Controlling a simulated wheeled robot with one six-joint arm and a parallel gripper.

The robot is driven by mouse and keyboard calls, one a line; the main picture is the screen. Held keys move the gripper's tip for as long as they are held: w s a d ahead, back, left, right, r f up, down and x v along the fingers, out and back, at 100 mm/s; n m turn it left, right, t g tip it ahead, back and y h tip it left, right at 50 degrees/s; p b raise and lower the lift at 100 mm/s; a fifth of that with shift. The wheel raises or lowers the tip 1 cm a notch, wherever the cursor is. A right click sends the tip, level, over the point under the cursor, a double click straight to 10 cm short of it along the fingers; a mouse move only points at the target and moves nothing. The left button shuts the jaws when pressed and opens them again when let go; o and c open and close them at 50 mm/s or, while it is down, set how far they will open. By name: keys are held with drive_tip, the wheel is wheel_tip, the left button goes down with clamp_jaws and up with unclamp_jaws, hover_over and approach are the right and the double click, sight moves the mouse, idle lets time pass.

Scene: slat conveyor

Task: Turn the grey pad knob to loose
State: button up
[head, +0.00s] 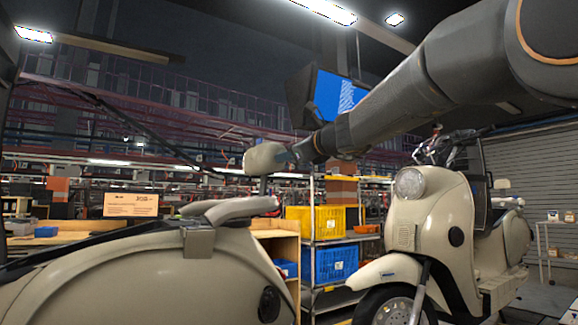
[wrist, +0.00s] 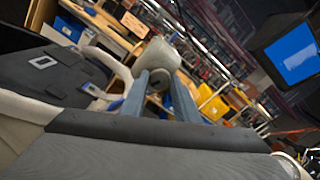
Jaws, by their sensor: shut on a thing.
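A rounded grey-beige pad (head: 264,158) stands on a short dark stem above the grab rail (head: 240,208) of the near cream scooter (head: 170,285). My gripper (head: 289,156) reaches in from the right, its fingers against the pad's right side. In the wrist view the pad (wrist: 161,54) shows beyond the fingertips of my gripper (wrist: 162,82). A small grey knob (wrist: 160,79) on the pad's near face sits between the two blue-grey fingers, which are shut on it. The knob is hidden in the head view. Its turned position cannot be told.
A second cream scooter (head: 430,245) stands at the right, under my arm. A shelf with a yellow crate (head: 316,222) and a blue crate (head: 330,263) stands behind. A dark screen with a blue display (head: 335,97) hangs behind my arm. Open air surrounds the pad.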

drive_tip(key=n+b, duration=1.6)
drive_tip(key=n, duration=0.5)
drive_tip(key=shift+f, duration=0.15)
drive_tip(key=shift+n+b, duration=0.45)
drive_tip(key=shift+n, duration=0.15)
idle(0.4)
drive_tip(key=o, duration=1.1)
drive_tip(key=shift+c, duration=0.2)
drive_tip(key=v, duration=0.7)
drive_tip(key=shift+s+d, duration=0.2)
drive_tip(key=shift+s, duration=0.15)
